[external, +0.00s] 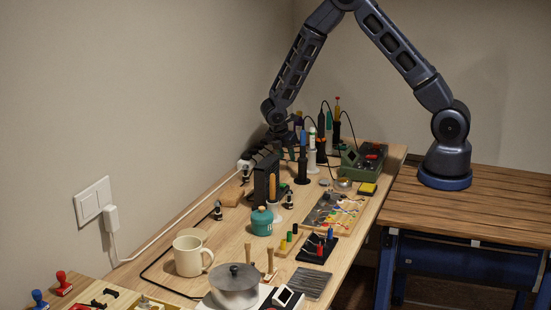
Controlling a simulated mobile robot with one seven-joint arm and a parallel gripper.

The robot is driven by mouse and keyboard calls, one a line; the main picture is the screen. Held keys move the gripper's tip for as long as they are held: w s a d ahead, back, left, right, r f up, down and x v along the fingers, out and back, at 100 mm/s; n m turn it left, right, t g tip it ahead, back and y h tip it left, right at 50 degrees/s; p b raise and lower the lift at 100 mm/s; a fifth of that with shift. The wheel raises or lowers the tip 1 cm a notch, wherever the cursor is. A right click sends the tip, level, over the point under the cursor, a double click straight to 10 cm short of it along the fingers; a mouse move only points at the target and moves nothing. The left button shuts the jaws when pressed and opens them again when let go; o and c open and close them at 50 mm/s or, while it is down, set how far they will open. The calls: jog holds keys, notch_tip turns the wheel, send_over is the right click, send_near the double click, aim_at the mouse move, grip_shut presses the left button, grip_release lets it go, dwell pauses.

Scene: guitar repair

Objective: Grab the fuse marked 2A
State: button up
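No marking such as 2A is legible at this size, so I cannot pick out that fuse. Small coloured upright pieces, including a yellow one (282,245) and a green one (290,236), stand near the middle of the bench. Red and blue pieces stand on a black block (313,254) just right of them. I cannot tell if any of these are fuses. My gripper (283,140) hangs low at the back of the bench, among dark tools and cables. Its fingers are too small and cluttered to read.
A black upright holder (266,180), a teal pot (262,222), a cream mug (190,257) and a lidded metal pot (235,284) crowd the bench. A green device (362,161) and a component board (333,212) lie right. The wooden table (480,205) is mostly clear.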

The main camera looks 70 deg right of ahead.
aim_at(287, 165)
jog(key=x, duration=0.3)
jog(key=shift+w+d+f, duration=0.15)
jog(key=shift+w+f, duration=0.05)
jog(key=shift+f, duration=0.15)
grip_shut()
jog(key=shift+r, duration=0.15)
